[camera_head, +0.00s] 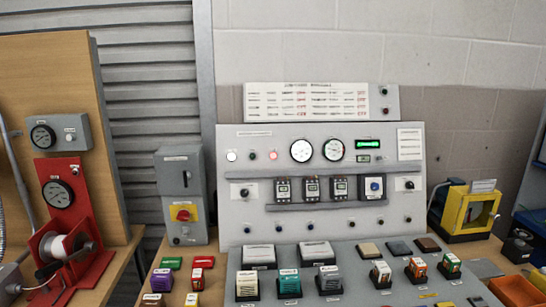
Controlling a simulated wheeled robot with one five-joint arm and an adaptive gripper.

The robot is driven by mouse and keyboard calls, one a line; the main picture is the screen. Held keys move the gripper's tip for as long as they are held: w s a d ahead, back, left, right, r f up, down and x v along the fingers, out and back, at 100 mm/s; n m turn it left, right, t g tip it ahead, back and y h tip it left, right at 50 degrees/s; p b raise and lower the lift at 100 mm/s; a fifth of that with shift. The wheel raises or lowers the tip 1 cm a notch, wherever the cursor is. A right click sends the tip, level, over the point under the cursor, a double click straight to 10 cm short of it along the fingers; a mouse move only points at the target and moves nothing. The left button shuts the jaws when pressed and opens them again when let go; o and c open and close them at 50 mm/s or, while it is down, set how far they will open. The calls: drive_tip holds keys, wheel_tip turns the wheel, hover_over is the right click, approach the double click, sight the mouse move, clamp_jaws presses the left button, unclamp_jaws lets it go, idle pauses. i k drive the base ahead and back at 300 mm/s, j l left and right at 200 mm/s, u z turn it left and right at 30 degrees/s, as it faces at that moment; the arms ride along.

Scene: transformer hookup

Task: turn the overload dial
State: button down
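A pale grey control panel (234,216) stands upright on the bench in the middle of the view. A relay block with a blue round dial (376,187) sits at the right end of the panel's middle row; it looks like the overload unit, but its markings are too small to read. Several dark contactor-like modules (311,188) line up to its left. My gripper is not in view, and nothing in view touches the dial.
Several coloured blocks (289,283) lie in front. A yellow frame device (468,212) stands right; a red winch-like stand (72,212) is far left.

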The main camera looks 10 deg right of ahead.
sight(374, 186)
drive_tip(key=l+z, duration=0.75)
drive_tip(key=i+l+z, duration=0.2)
drive_tip(key=l+z, duration=0.2)
